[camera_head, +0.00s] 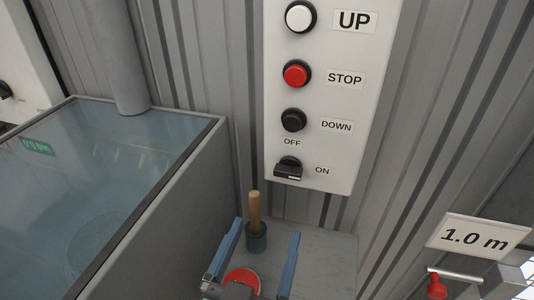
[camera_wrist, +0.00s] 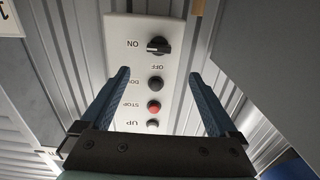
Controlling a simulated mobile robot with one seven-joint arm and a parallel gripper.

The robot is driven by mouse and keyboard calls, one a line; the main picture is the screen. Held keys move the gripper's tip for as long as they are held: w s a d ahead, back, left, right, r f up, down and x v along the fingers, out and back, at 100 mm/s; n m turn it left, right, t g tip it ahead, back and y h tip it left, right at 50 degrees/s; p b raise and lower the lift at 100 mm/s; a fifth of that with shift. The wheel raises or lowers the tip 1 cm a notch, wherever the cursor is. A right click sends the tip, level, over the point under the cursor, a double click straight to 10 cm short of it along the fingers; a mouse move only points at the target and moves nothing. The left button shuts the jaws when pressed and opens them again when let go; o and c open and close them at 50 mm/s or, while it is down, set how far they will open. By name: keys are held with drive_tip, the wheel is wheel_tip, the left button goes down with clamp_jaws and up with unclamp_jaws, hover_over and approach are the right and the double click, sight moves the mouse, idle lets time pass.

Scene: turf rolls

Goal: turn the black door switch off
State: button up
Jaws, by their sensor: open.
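The black door switch (camera_head: 289,168) is a rotary knob low on a white control panel (camera_head: 345,160). Its bar handle lies sideways, toward the ON label (camera_head: 322,171); the OFF label (camera_head: 292,142) is above it. My gripper (camera_head: 266,230) is open and empty, below the switch and apart from it in the head view. In the wrist view the panel appears upside down. There the switch (camera_wrist: 158,46) shows just beyond the two blue fingertips of my gripper (camera_wrist: 160,73), with its handle toward ON at the left.
Above the switch are a black DOWN button (camera_head: 293,120), a red STOP button (camera_head: 296,74) and a white UP button (camera_head: 300,17). A wooden-handled tool (camera_head: 254,215) stands on a grey surface below the panel. A glass-topped tank (camera_head: 110,180) is left; a 1.0 m sign (camera_head: 477,238) is right.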

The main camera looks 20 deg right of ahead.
sight(287, 176)
drive_tip(key=p+x, duration=0.3)
drive_tip(key=x, duration=0.9)
drive_tip(key=shift+w+d+p, duration=0.25)
drive_tip(key=shift+d+p, duration=0.05)
drive_tip(key=c, duration=1.4)
